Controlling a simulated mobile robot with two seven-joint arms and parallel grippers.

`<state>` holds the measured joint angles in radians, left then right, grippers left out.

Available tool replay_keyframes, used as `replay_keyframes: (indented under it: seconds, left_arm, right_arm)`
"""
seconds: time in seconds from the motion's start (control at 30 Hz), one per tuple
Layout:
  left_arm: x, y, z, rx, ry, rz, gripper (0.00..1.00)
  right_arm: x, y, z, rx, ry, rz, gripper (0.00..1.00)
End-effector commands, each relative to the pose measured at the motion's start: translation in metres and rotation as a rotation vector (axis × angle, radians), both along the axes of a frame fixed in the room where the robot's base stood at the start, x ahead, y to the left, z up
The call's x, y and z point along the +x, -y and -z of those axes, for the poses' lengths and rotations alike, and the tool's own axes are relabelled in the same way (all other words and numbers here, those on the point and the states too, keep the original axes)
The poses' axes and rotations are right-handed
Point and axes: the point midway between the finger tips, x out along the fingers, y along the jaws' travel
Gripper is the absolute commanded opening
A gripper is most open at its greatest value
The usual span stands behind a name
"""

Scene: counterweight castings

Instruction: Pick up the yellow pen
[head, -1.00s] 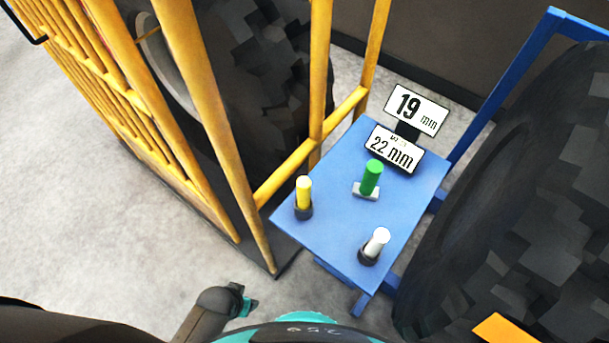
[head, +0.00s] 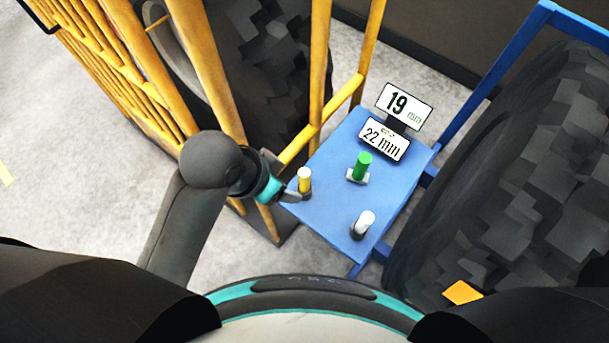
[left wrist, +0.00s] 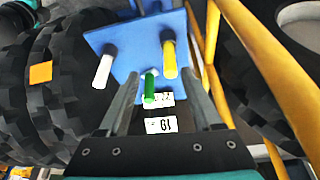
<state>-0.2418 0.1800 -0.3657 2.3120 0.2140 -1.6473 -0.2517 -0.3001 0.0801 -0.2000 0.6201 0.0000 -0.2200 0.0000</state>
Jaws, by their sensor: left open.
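The yellow pen (head: 304,178) stands upright in a dark round holder at the left corner of a blue table (head: 330,210). My left gripper (head: 290,196) is open and empty, just left of the yellow pen in the head view. In the left wrist view, the yellow pen (left wrist: 169,60) appears near the right fingertip, between the two spread fingers (left wrist: 160,75); I cannot tell whether they touch it. My right gripper is not in view.
A green pen (head: 362,165) and a white pen (head: 364,222) stand on the same table. Signs reading 19 mm (head: 404,106) and 22 mm (head: 384,139) are at its back. Yellow rails (head: 320,80) rise at left; a large tyre (head: 530,190) is close at right.

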Motion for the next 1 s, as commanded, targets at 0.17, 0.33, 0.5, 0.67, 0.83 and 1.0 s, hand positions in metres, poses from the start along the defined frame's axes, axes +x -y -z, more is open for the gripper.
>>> replay_keyframes:
  seconds: [0.17,0.33,0.5,0.67,0.83,1.0]
  left_arm:
    - [0.019,0.041,-0.015,0.026,0.046,0.341,0.66]
    - [0.030,0.066,-0.023,0.100,0.072,0.685,0.66]
    - [0.042,0.070,-0.028,0.215,0.068,1.001,0.66]
    - [0.055,0.058,-0.032,0.328,0.030,1.238,0.66]
    - [0.065,0.044,-0.036,0.406,-0.015,1.380,0.66]
    - [0.068,0.038,-0.032,0.427,-0.036,1.425,0.66]
  right_arm:
    - [0.000,0.000,-0.001,0.000,0.000,0.000,0.68]
    - [0.000,0.000,-0.001,0.000,0.000,0.000,0.68]
    - [0.000,0.000,-0.001,0.000,0.000,0.000,0.68]
    - [0.000,0.000,-0.001,0.000,0.000,0.000,0.68]
    - [0.000,0.000,-0.001,0.000,0.000,0.000,0.68]
    - [0.000,0.000,0.000,0.000,0.000,0.000,0.68]
